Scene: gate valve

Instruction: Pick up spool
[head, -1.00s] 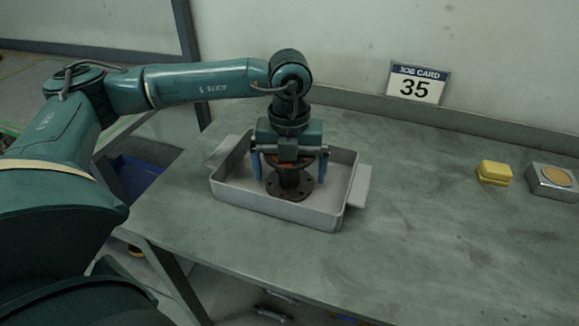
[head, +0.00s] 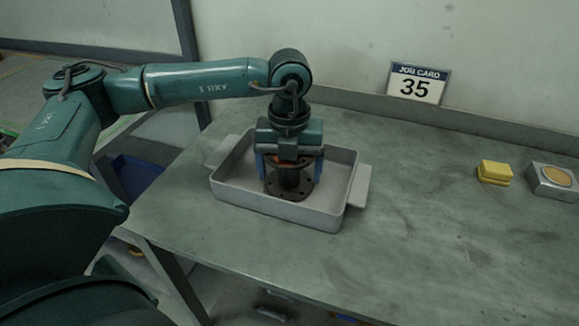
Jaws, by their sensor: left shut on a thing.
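The spool (head: 290,182) is a dark, flanged piece standing upright in a grey tray (head: 280,209) on the bench. My left gripper (head: 290,168) points straight down over it, its blue fingers on either side of the spool. The gripper is shut on the spool near its upper flange, which is partly hidden by the gripper body. Whether the lower flange touches the tray floor cannot be told. My right gripper is not in view.
The tray has raised walls and side handles around the spool. A job card reading 35 (head: 416,83) stands at the back. A yellow block (head: 494,173) and a grey box with a tan round top (head: 553,181) sit at right. The bench middle (head: 420,200) is clear.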

